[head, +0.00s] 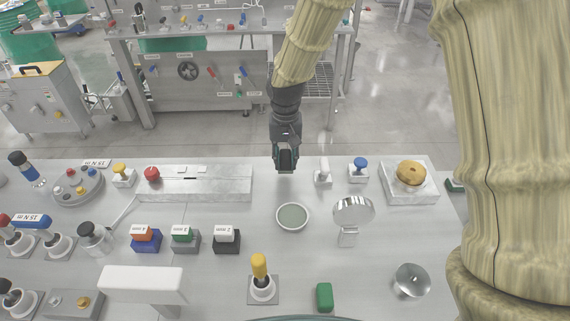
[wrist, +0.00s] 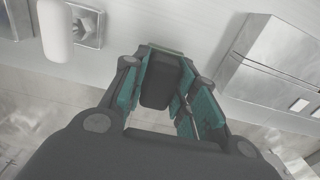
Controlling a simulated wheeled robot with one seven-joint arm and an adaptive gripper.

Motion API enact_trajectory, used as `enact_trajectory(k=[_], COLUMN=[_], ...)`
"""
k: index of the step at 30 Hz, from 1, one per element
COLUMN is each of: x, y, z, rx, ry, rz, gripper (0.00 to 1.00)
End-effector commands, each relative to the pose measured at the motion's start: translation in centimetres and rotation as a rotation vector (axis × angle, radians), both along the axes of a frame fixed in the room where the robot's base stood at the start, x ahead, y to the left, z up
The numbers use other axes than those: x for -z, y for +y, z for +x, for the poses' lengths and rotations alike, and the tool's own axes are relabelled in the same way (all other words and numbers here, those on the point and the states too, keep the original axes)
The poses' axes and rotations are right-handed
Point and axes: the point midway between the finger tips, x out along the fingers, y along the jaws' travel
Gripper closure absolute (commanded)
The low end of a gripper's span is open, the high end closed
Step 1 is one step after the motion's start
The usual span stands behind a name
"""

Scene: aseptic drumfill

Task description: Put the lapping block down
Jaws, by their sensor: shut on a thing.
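My gripper (head: 286,165) is shut on a dark block, which I take to be the lapping block (wrist: 160,80). In the wrist view the block sits between the teal finger pads, its far edge close to the pale surface. In the head view the fingers hide most of it. The gripper points down near the back edge of the pale bench (head: 220,285), between the long metal box and a small white fixture. I cannot tell whether the block touches the bench.
A round grey-green dish (head: 292,216) lies in front of my gripper. The metal box (head: 215,184) is at left, the white fixture (head: 323,172) and blue-knobbed fixture (head: 358,169) at right. A round mirror (head: 354,210) stands right of the dish. A green block (head: 324,296) lies nearer.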

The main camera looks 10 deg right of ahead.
Motion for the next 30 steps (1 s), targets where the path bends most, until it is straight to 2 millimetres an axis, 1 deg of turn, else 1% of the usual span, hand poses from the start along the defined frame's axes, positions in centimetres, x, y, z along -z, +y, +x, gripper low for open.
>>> enact_trajectory(k=[4, 9, 12, 24, 25, 27, 28, 30], x=[0.9, 2.6, 3.3, 3.8, 3.8, 3.8, 3.8, 3.7], y=[0.0, 0.0, 0.0, 0.0, 0.0, 0.0, 0.0, 0.0], z=[-0.1, -0.2, -0.1, -0.1, -0.1, -0.1, -0.1, -0.1], rx=[0.000, 0.000, -0.001, 0.000, 0.000, 0.000, 0.000, 0.000], ry=[0.003, 0.004, 0.002, 0.002, 0.001, 0.001, 0.001, 0.001], rz=[0.000, 0.000, 0.000, 0.000, 0.000, 0.000, 0.000, 0.000], gripper=[0.94, 0.94, 0.94, 0.94, 0.66, 0.54, 0.50, 0.50])
